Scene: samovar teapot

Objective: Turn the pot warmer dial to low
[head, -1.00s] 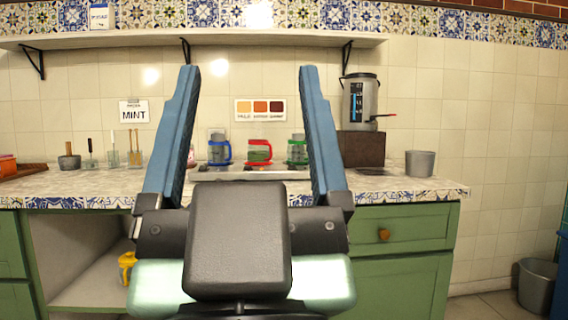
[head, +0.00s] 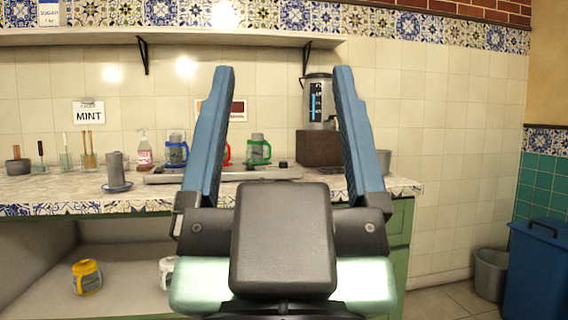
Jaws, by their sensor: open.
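My gripper (head: 284,72) is open and empty, its two blue fingers raised in front of the counter, spread wide. Between and behind the fingers lies a low grey warmer plate (head: 240,174) on the counter. Glass pots stand at its back: one with a blue handle (head: 176,150), one with a red handle (head: 227,154), mostly behind the left finger, and one with a green handle (head: 258,149). A small dark knob (head: 283,164) shows at the plate's right end; I cannot tell its setting or whether it is the pot warmer dial. The gripper touches none of these.
A metal urn (head: 318,100) stands on a brown box (head: 318,148) behind the right finger. A grey cylinder on a saucer (head: 117,188) stands at the counter's left front. Open floor and a blue bin (head: 537,270) are at right.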

